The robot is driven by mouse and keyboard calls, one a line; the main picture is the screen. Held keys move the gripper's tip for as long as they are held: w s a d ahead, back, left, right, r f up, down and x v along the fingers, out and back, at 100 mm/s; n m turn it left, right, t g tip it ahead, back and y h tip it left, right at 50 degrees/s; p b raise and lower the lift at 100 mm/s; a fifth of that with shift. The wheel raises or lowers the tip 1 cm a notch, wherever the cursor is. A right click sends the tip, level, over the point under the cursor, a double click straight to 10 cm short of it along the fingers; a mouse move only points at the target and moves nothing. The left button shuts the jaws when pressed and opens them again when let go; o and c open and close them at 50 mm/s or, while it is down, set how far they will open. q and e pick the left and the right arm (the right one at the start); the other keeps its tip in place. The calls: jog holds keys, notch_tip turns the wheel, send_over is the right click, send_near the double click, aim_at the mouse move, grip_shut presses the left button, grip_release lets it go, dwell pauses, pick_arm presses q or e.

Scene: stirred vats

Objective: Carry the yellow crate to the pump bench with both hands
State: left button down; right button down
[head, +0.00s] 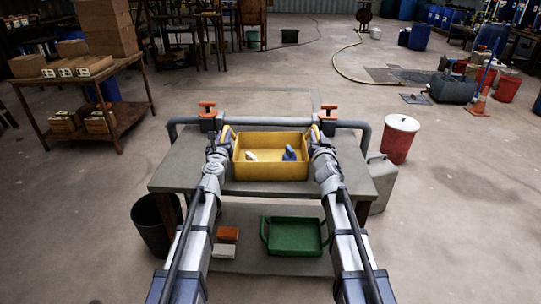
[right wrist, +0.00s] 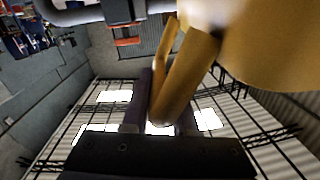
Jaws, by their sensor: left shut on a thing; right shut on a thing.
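The yellow crate (head: 270,172) is at the middle of the head view, over the grey-topped bench (head: 178,172) with pipes along its far edge. A white item (head: 251,156) and a blue item (head: 289,154) lie in it. I cannot tell whether its base touches the bench top. My left gripper (head: 228,136) is shut on the crate's left side and my right gripper (head: 315,134) on its right side. In the right wrist view the yellow handle (right wrist: 180,88) sits between the dark fingers of my right gripper (right wrist: 158,105).
Two red-handled valves (head: 207,110) stand on the bench's pipe. A green tray (head: 293,236) and bricks (head: 228,234) lie on the lower shelf. A black bucket (head: 155,225) stands left, a red bin (head: 400,138) and pale canister (head: 382,180) right. Open floor surrounds the bench.

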pick_arm(q)
jog(key=shift+a+r, duration=0.1)
jog(key=shift+a, duration=0.2)
pick_arm(e)
jog(key=shift+d, duration=0.25)
